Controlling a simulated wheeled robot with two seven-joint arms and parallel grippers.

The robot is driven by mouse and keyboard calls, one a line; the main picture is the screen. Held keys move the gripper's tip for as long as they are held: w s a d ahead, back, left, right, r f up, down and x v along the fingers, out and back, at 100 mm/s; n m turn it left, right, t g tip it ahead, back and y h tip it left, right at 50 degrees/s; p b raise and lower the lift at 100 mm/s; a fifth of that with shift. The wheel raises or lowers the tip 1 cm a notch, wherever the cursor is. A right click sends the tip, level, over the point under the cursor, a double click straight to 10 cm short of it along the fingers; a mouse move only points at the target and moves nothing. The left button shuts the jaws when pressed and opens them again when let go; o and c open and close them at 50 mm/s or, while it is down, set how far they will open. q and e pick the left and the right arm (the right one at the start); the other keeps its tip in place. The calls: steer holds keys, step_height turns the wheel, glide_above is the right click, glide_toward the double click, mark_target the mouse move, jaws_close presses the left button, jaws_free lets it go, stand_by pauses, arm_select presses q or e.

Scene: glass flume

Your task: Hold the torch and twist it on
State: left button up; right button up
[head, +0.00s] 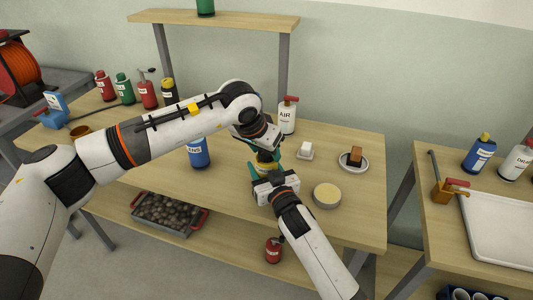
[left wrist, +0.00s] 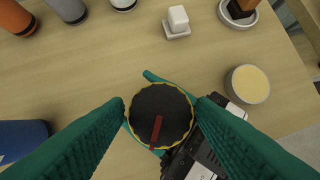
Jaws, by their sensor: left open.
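The torch (head: 266,158) stands upright above the table, its round black end with a yellow rim and a red mark facing up in the left wrist view (left wrist: 160,112). My right gripper (head: 265,172) has its green fingers on opposite sides of the torch, below that end, and appears shut on it. My left gripper (left wrist: 161,103) is open directly above, with a finger on either side of the black end. Whether its fingers touch the rim I cannot tell. In the head view my left wrist and the grippers partly hide the torch.
A blue bottle (head: 198,153) stands left of the torch, a white AIR bottle (head: 287,118) behind. A white block on a small dish (head: 305,152), a brown block on a plate (head: 353,158) and a round tan-topped tin (head: 327,195) lie right. The front-left tabletop is mostly clear.

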arm_select(q)
steer(key=n, duration=0.2)
steer(key=n+y, duration=0.1)
steer(key=shift+d+n+t+y, duration=0.2)
steer(key=shift+n+t+y, duration=0.1)
steer(key=shift+n, duration=0.1)
steer(key=n+y, duration=0.1)
steer(key=n, duration=0.3)
steer(key=shift+s+d+y, duration=0.1)
steer(key=shift+y, duration=0.3)
steer(key=shift+c, duration=0.2)
steer(key=c, duration=0.6)
